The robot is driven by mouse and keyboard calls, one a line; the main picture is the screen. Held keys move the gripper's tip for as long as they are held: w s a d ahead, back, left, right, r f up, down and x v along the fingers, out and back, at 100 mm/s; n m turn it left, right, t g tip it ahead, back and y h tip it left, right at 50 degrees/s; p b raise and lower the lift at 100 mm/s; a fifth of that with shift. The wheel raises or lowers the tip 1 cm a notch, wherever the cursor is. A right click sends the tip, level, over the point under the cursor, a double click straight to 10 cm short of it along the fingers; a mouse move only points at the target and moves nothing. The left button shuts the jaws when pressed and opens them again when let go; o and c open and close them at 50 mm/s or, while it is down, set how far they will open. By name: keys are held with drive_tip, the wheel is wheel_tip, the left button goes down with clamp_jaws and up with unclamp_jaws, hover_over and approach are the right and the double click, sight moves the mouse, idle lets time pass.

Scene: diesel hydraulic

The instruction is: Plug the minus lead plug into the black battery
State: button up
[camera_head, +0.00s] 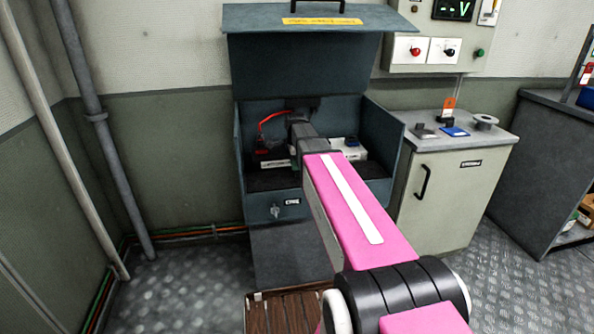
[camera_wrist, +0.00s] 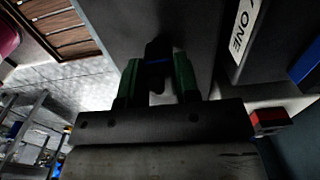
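In the wrist view, my gripper (camera_wrist: 158,82) has green fingers on both sides of a black plug with a blue band (camera_wrist: 159,58), which looks like the minus lead plug. The fingers appear closed on it. In the head view, my arm reaches into the open grey box (camera_head: 384,150) and hides the plug. A dark battery with a pale label (camera_head: 277,161) shows left of my wrist. The socket is not visible.
A red cable (camera_head: 270,120) curves above the left battery. A white-topped unit with blue on it (camera_head: 352,147) stands right of my wrist. A cabinet (camera_head: 450,170) stands to the right.

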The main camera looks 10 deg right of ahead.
drive_tip(key=shift+r, duration=1.65)
drive_tip(key=shift+r, duration=1.85)
